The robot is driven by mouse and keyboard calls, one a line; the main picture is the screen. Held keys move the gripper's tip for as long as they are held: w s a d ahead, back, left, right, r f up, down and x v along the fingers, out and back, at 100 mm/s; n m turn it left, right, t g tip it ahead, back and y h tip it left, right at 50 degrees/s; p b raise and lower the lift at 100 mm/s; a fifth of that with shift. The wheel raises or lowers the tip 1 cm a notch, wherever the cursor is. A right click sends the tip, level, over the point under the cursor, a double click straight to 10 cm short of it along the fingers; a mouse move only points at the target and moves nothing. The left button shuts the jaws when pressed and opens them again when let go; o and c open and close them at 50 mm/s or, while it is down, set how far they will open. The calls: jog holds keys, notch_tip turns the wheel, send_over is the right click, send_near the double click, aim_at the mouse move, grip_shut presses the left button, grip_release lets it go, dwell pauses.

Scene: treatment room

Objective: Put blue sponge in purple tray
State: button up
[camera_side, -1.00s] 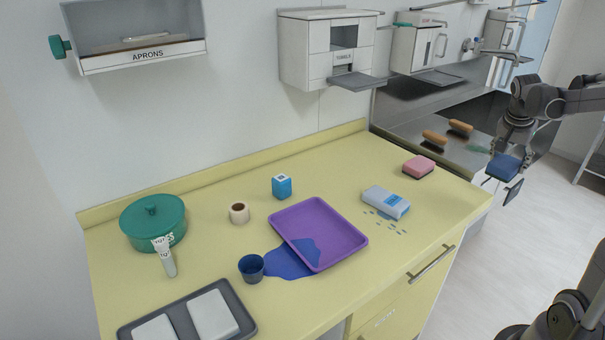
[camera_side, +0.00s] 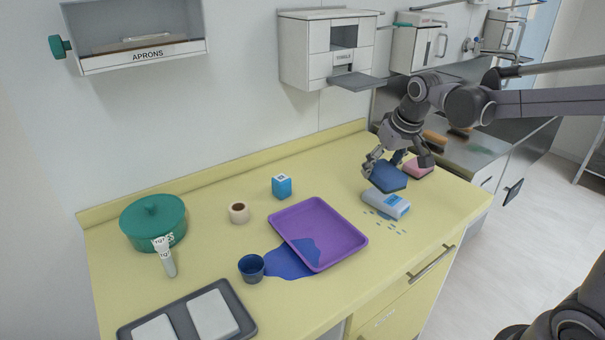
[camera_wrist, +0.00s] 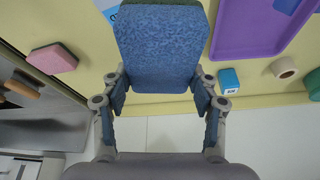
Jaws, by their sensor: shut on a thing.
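My gripper (camera_side: 394,160) is shut on the blue sponge (camera_side: 389,177) and holds it above the yellow counter, near the pink sponge and the white-blue packet. In the wrist view the blue sponge (camera_wrist: 160,48) fills the space between the two fingers, with a dark green layer at its far edge. The purple tray (camera_side: 338,236) lies on the counter to the left of the gripper in the side view, and it shows at the upper right of the wrist view (camera_wrist: 228,40). A blue spill covers part of the tray's floor and the counter beside it.
A pink sponge (camera_side: 418,167), blue box (camera_side: 282,186), tape roll (camera_side: 239,213), dark blue cup (camera_side: 251,268), green pot (camera_side: 153,222) and grey tray (camera_side: 246,325) also stand on the counter.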

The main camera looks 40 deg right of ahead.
jog(key=a+n, duration=0.2)
jog(key=a, duration=0.4)
send_over(308, 227)
jog(key=s, duration=0.2)
jog(key=shift+y, duration=0.4)
notch_tip(308, 227, down, 7)
jog(key=shift+w+d+r, duration=0.1)
jog(key=shift+w+r, duration=0.05)
jog(key=shift+f, duration=2.1)
jog(key=shift+f, duration=0.1)
jog(key=o, duration=0.7)
